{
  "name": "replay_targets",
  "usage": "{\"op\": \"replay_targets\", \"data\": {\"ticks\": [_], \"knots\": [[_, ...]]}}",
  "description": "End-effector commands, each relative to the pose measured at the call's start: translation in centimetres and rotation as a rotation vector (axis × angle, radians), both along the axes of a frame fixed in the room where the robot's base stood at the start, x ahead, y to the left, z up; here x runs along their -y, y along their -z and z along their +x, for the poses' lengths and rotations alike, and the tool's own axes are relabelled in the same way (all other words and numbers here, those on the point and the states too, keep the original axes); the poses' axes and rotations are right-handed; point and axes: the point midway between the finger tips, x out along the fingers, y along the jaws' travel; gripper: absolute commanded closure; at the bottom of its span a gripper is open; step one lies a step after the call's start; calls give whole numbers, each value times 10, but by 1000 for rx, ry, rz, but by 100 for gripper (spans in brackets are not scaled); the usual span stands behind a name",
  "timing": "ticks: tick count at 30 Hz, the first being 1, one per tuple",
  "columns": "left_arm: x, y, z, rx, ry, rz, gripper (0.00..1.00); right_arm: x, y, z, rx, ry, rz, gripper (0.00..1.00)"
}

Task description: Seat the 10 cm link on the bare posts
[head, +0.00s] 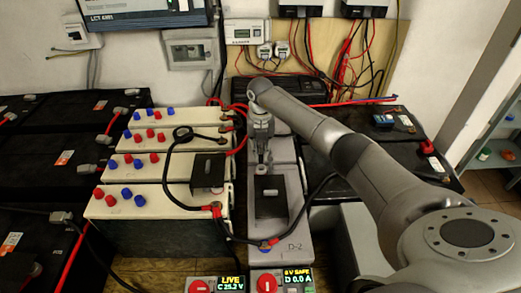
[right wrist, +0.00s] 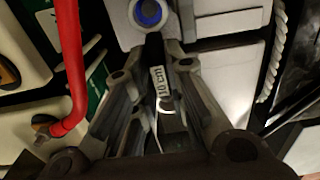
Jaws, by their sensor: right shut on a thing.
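My right gripper (head: 264,166) points down over the grey battery row marked D-2 (head: 294,246), just behind a black cover (head: 271,208). In the right wrist view its fingers are shut on a dark link (right wrist: 154,48) with a white label (right wrist: 160,82), whose print looks like "10 cm" turned over. A round post with a blue ring (right wrist: 149,12) shows just beyond the link's far end. I cannot tell whether the link touches it. In the head view the gripper hides the link and the posts below it. My left gripper is out of view.
Left of D-2 stand cream batteries (head: 150,203) with red and blue caps and another black cover (head: 208,171). A black cable (head: 169,160) loops over them. Two meters stand in front, reading LIVE (head: 230,282) and 0 V SAFE (head: 296,278). A red cable (right wrist: 72,65) runs close left of the gripper.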

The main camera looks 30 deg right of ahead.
Motion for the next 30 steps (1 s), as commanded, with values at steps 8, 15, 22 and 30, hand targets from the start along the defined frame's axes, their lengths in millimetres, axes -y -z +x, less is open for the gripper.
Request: {"op": "replay_targets", "data": {"ticks": [8, 15, 22, 30], "knots": [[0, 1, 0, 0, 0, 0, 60, 0, 2, 0, 1, 0, 0, 100], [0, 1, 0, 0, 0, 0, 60, 0, 2, 0, 1, 0, 0, 100], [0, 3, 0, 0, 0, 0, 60, 0, 4, 0, 1, 0, -1, 100], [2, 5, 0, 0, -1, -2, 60, 0, 9, 1, 1, 0, 0, 100]]}}
